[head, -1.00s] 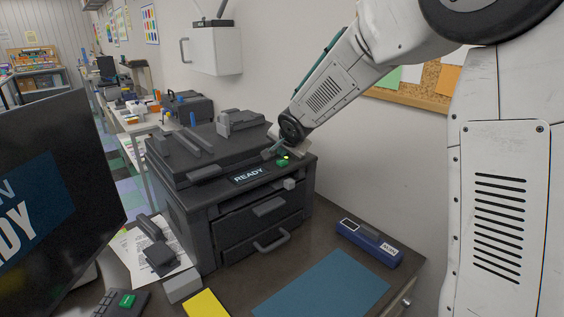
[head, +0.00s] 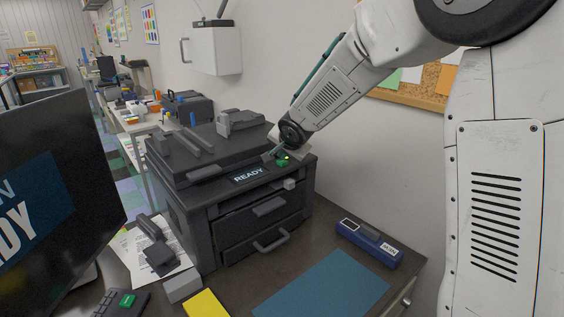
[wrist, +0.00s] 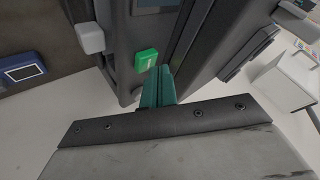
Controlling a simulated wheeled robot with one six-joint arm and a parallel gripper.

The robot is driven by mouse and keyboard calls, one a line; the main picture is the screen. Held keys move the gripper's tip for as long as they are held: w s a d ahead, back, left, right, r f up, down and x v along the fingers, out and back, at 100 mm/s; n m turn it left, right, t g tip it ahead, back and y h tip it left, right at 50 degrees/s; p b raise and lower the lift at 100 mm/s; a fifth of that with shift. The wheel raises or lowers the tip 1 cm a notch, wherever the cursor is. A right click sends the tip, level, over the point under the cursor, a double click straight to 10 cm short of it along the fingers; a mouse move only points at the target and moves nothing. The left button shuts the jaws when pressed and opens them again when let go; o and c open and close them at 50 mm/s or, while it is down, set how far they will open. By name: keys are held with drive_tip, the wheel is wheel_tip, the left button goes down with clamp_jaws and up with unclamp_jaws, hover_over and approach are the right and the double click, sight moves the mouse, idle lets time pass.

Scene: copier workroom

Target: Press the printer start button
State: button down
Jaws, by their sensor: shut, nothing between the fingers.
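The dark grey printer (head: 200,215) stands on the desk with a screen (head: 249,174) reading READY. The green start button (head: 282,162) is on its front panel, right of the screen. In the wrist view the green button (wrist: 146,60) is a bright block just beyond and slightly left of the fingertips. My gripper (wrist: 160,72) is shut and empty, its teal fingers together beside the button. In the head view my gripper (head: 273,153) is over the panel, close to the button. I cannot tell whether the fingertips touch it.
A blue device (head: 369,243) and a blue mat (head: 325,285) lie on the desk right of and before the printer. A monitor (head: 60,190) stands at the left. A grey knob (wrist: 90,38) sticks out near the button. The wall is close behind the arm.

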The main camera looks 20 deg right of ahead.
sight(283, 163)
drive_tip(key=shift+f, duration=0.45)
idle(0.3)
drive_tip(key=shift+r, duration=0.9)
drive_tip(key=shift+r, duration=2.5)
